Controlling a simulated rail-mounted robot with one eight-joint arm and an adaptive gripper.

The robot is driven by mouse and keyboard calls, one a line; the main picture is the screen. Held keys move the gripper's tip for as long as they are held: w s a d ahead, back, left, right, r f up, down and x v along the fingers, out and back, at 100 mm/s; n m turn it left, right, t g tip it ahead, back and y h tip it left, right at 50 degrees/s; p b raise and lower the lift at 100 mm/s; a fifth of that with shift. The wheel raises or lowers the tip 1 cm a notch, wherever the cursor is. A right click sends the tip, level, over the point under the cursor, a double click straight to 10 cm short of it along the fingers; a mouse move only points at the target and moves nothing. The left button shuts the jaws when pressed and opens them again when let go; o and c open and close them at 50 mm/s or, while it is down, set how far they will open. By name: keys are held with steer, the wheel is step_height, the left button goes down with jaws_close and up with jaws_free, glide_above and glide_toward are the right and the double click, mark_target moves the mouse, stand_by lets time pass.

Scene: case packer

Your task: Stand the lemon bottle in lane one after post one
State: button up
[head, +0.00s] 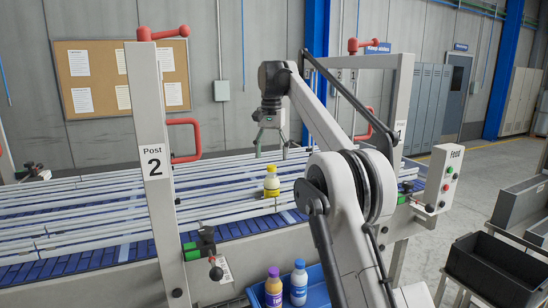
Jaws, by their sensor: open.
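The post labelled Post 2 (157,205) is at the left front. The other post (403,85) is at the right, its label mostly hidden by my arm.
A blue crate (257,293) at the bottom holds an orange-purple bottle (273,288) and a white bottle with a blue cap (299,284). Red handles (184,140) stick out from the posts. A Feed control box (443,180) and dark bins (495,270) are at the right.

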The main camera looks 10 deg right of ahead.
steer(key=shift+r, duration=0.1)
steer(key=shift+s+r, duration=0.15)
steer(key=shift+r, duration=0.05)
steer(key=s+r+n+t, duration=0.2)
steer(key=s, duration=1)
steer(key=s+r+n+t, duration=0.1)
steer(key=s+r+t, duration=0.1)
steer(key=s, duration=0.9)
steer(key=s+f+n+t, duration=0.1)
steer(key=s+f, duration=0.9)
steer(key=s, duration=0.3)
steer(key=s+f+n+t, duration=0.1)
steer(key=s+f+t, duration=0.1)
steer(key=s+f, duration=0.8)
steer(key=s, duration=0.3)
steer(key=shift+f+n, duration=0.3)
steer(key=shift+f, duration=0.1)
